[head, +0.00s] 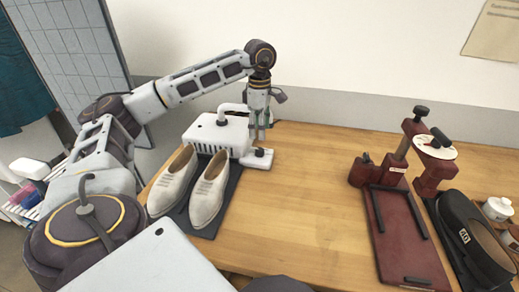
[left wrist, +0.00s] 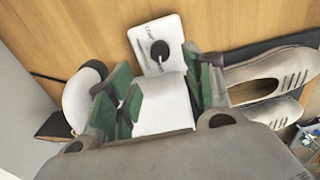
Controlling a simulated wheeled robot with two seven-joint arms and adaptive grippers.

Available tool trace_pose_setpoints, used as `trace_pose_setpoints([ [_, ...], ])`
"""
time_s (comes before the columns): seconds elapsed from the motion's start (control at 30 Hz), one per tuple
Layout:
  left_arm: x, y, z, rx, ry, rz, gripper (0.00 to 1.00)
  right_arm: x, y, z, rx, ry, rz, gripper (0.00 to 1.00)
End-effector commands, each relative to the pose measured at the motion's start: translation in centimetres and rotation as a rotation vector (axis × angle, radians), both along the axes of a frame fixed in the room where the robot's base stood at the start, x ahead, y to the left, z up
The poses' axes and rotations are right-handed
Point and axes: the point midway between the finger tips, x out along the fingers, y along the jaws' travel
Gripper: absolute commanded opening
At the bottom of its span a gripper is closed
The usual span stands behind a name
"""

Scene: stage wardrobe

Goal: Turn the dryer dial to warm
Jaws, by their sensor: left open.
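The white dryer (head: 222,133) stands at the left of the table, behind a pair of pale shoes (head: 208,188). Its dial (head: 259,153) is a dark knob on a small white plate at the dryer's right front. In the left wrist view the dial (left wrist: 160,50) shows beyond my fingertips, with a pointer and small lettering I cannot read surely. My left gripper (head: 260,134) points down above and just behind the dial, beside the dryer. Its green fingers (left wrist: 163,82) are apart, with white dryer surface visible between them. They appear apart from the knob. My right gripper is not in view.
The shoes rest on a dark mat (head: 233,187). A dark red press (head: 413,235) stands at the right, with a black shoe (head: 470,240) and a small white pot (head: 497,208) beside it. The table's middle (head: 305,190) is clear. A wall runs behind.

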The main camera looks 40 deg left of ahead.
Motion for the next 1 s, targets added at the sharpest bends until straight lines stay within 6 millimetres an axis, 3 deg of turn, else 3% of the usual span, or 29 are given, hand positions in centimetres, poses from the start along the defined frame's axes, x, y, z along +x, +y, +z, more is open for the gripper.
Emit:
trace_pose_setpoints([
  [0.3, 0.0, 0.0, -4.3, 0.000, 0.001, 0.000, 0.51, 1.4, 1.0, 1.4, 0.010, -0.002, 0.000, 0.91],
  [0.6, 0.0, 0.0, -7.7, 0.000, 0.001, 0.001, 0.51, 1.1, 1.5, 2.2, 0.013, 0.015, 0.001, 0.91],
  [1.0, 0.0, 0.0, -8.7, -0.001, 0.000, 0.001, 0.51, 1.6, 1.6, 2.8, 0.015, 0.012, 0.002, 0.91],
])
